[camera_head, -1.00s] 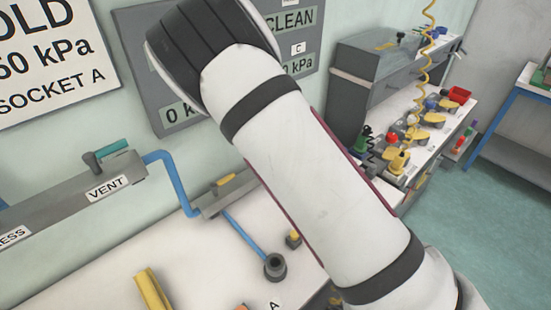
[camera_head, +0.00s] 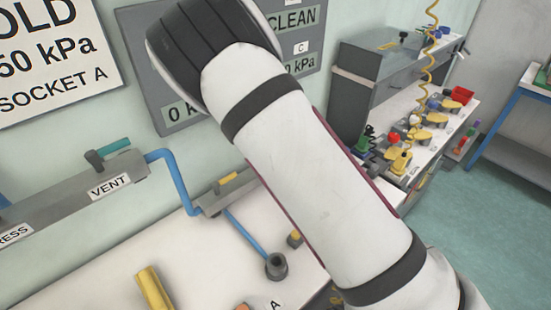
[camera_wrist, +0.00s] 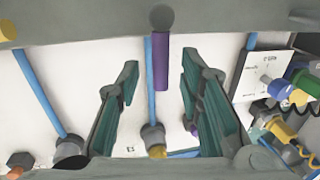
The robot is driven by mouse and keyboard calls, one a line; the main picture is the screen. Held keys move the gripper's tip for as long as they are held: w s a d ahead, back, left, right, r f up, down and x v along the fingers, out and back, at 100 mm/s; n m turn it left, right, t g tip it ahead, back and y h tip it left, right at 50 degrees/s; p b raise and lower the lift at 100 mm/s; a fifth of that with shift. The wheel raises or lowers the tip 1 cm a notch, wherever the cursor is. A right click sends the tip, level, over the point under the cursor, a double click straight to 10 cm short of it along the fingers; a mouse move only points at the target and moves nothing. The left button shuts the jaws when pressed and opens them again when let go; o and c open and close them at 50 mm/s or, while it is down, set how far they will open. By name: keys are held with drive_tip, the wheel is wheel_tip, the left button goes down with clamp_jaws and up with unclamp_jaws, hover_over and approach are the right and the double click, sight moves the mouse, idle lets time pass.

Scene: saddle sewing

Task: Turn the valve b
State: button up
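In the wrist view, a purple handle (camera_wrist: 160,62) hangs from a round grey pivot on a grey bar (camera_wrist: 225,22). My gripper (camera_wrist: 161,68) has its two dark green fingers apart, one on each side of the purple handle. Neither finger clearly touches it. In the head view, my arm hides the gripper and the purple handle. A teal-handled valve (camera_head: 113,147) sits above the VENT label, and a yellow-handled valve (camera_head: 229,178) is to its right. I cannot read a letter naming valve b.
A blue pipe (camera_head: 245,236) runs down to a grey socket (camera_head: 277,266) on the white bench. A yellow post (camera_head: 152,288) stands at the front. In the wrist view, colored fittings (camera_wrist: 290,85) sit close on the right. A grey cabinet (camera_head: 380,75) stands behind my arm.

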wheel_tip(320, 180, up, 11)
drive_tip(key=s+a, duration=0.1)
drive_tip(key=a, duration=0.1)
drive_tip(key=shift+s+r, duration=0.15)
drive_tip(key=shift+r, duration=0.05)
drive_tip(key=s+d+r+n+y, duration=0.4)
drive_tip(key=s+d+r+n, duration=0.6)
drive_tip(key=s+r+n, duration=0.5)
drive_tip(key=s+d+r+n+t+h, duration=0.1)
drive_tip(key=s+d+n+t, duration=0.1)
drive_tip(key=s+n, duration=0.5)
drive_tip(key=s+d+r+n+t+h, duration=0.1)
drive_tip(key=s+d+r+n+t, duration=0.1)
drive_tip(key=s+n, duration=0.5)
drive_tip(key=s+d, duration=0.1)
drive_tip(key=s, duration=0.2)
drive_tip(key=shift+s, duration=0.35)
